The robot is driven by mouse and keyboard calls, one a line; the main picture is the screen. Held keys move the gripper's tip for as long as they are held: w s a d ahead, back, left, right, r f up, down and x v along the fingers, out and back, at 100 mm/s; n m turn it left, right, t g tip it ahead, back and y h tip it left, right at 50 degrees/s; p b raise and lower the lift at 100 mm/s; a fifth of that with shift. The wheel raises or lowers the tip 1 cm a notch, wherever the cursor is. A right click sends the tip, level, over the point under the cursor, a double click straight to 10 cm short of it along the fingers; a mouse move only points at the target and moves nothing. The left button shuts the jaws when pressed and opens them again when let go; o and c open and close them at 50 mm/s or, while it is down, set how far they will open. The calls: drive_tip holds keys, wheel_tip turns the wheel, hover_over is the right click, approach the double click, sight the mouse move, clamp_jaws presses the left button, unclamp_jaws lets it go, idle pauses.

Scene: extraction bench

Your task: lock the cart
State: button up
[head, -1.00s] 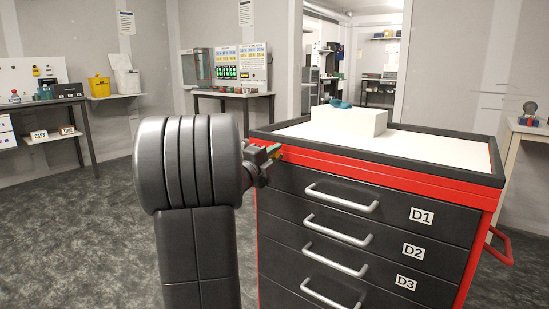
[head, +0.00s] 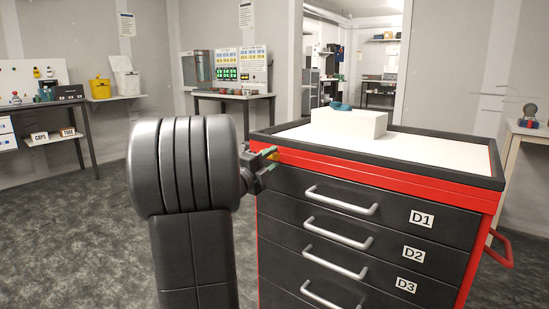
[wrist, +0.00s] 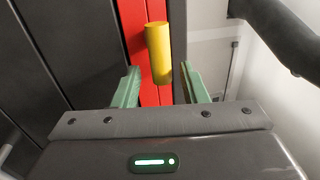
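The cart (head: 365,228) is red and black, with drawers labelled D1, D2 and D3. A yellow cylinder (wrist: 159,54) stands out from the red strip of the cart in the wrist view. In the head view, a small bit of yellow shows at the cart's upper left front, beside my gripper (head: 268,160). My gripper also shows in the wrist view (wrist: 161,86), with its two green fingers apart. The cylinder lies just beyond the fingertips, roughly between them and nearer the right one. I cannot tell whether a finger touches it. The drawers look shut.
A red handle (head: 500,248) juts from the cart's right side. Tables stand along the walls. The floor (head: 70,235) at the left is clear.

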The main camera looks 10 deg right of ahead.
drive_tip(key=p+v, duration=0.1)
drive_tip(key=v, duration=1.1)
drive_tip(key=shift+p, duration=0.4)
drive_tip(key=shift+d, duration=0.15)
drive_tip(key=b+x, duration=0.2)
drive_tip(key=x, duration=1.1)
drive_tip(key=shift+w+d+r, duration=0.1)
drive_tip(key=shift+w+d, duration=0.1)
drive_tip(key=shift+w, duration=0.05)
drive_tip(key=shift+r, duration=0.1)
